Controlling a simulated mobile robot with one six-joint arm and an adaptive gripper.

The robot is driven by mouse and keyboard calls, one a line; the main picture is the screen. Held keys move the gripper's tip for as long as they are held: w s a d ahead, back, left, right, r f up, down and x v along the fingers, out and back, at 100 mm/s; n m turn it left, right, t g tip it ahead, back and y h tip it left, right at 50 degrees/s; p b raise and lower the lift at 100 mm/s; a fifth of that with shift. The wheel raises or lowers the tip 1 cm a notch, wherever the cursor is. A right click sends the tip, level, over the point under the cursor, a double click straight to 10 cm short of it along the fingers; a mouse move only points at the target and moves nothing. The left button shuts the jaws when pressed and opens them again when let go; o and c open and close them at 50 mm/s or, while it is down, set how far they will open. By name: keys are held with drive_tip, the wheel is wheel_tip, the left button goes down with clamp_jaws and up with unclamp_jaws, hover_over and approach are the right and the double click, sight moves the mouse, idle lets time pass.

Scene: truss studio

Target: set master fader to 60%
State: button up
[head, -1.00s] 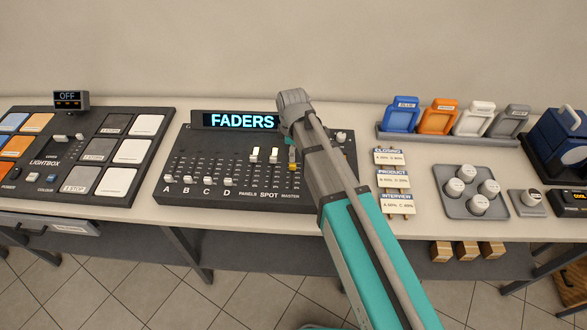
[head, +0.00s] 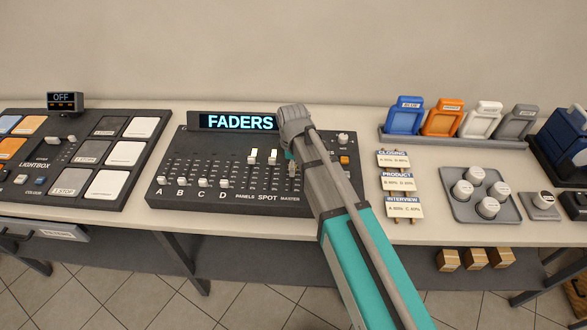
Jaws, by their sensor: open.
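The dark fader console (head: 165,165) stands on the bench, with a lit FADERS display (head: 240,122). Its MASTER label (head: 290,199) is at the right end of the labelled row. The white caps of PANELS (head: 253,156) and SPOT (head: 273,157) stand high, just left of my gripper. Faders A to D (head: 183,181) sit at the bottom.
A white knob (head: 343,138) and an orange button (head: 345,161) are on the console, right of my arm. Cue cards (head: 402,182) stand beside the console. The lightbox panel (head: 75,160) is at left. A tray of white knobs (head: 450,207) is at right.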

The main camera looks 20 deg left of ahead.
idle(0.3)
clamp_jaws()
drive_tip(key=shift+s+d, duration=0.2)
drive_tip(key=shift+s, duration=0.55)
unclamp_jaws()
drive_tip(key=shift+w, duration=0.1)
